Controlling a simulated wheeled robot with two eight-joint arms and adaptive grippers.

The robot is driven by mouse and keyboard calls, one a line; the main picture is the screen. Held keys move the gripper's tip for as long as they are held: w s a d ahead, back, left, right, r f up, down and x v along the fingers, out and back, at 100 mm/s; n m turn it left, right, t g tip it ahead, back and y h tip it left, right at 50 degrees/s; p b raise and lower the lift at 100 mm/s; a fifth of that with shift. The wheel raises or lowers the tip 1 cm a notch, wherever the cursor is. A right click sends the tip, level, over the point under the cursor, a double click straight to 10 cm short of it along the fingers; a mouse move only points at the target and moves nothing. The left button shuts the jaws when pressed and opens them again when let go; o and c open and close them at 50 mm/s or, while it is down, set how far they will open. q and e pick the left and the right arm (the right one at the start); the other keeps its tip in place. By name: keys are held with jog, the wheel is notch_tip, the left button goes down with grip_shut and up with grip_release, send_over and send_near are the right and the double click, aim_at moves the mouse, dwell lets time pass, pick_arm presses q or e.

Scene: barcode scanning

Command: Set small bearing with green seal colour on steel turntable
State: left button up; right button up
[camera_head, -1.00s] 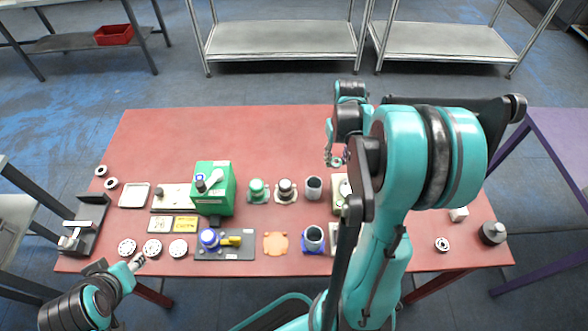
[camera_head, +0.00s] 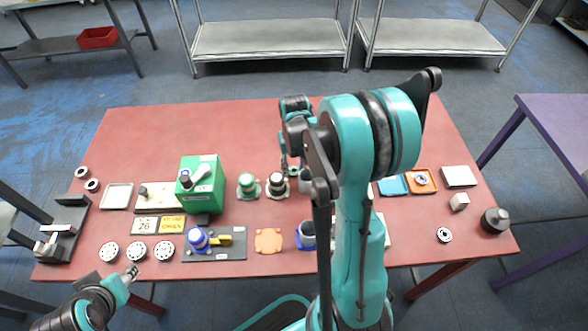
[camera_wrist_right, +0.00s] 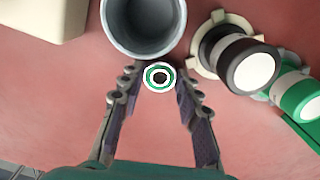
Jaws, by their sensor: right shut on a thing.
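The small bearing with a green seal (camera_wrist_right: 159,77) is between the fingertips of my right gripper (camera_wrist_right: 156,82) in the right wrist view, its ring face toward the camera. In the head view my right gripper (camera_head: 290,168) is above the table, near the dark-topped knob; the bearing is too small to make out there. My left gripper (camera_head: 131,272) is at the table's front left edge; its jaws are too small to judge. I cannot tell for sure which object is the steel turntable; a dark grey round stepped piece (camera_head: 494,220) stands at the right.
Close to the held bearing are a grey cup (camera_wrist_right: 145,22), a dark white-topped knob (camera_wrist_right: 245,62) and a green knob (camera_wrist_right: 303,98). A green box (camera_head: 203,190), holed discs (camera_head: 136,252) and an orange tray (camera_head: 421,181) are on the red table (camera_head: 180,125). Its back is clear.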

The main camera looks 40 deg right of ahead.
jog(key=shift+r, duration=0.1)
jog(key=shift+f, duration=0.2)
jog(key=o, duration=1.2)
jog(key=shift+r, duration=0.1)
